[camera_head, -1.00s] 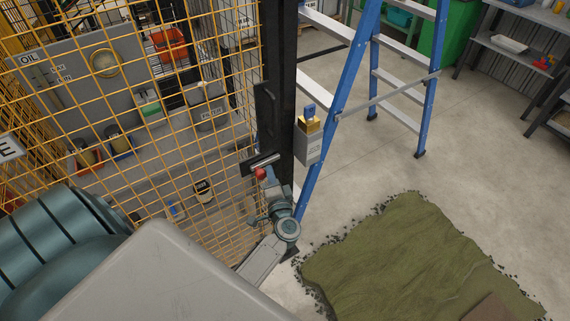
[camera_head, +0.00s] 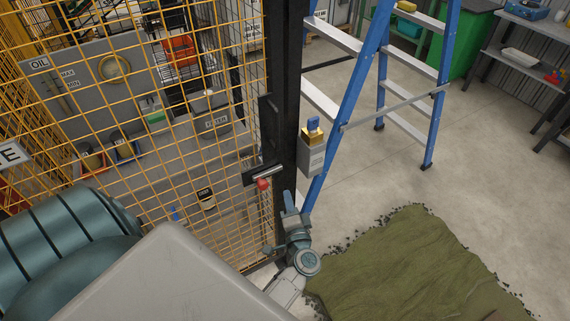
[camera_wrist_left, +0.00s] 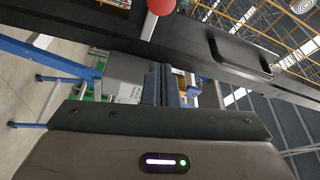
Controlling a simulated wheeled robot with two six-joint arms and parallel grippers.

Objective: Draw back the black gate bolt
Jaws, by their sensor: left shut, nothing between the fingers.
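The black gate bolt (camera_head: 250,178) is mounted on the yellow mesh gate beside the dark post. It has a silver rod (camera_head: 270,172) and a red knob (camera_head: 264,184) below it. The rod's right end reaches the post. My left gripper (camera_head: 290,203) is shut and empty, just below and right of the knob, apart from it. In the left wrist view, the red knob (camera_wrist_left: 161,7) shows at the top edge, beyond the shut fingers of my left gripper (camera_wrist_left: 172,88). My right gripper is not in view.
A grey box (camera_head: 312,157) with a brass and blue piece on top is on the post (camera_head: 285,100). A blue stepladder (camera_head: 350,100) stands behind it. Green turf (camera_head: 410,265) lies on the floor at the lower right. Open concrete floor lies beyond.

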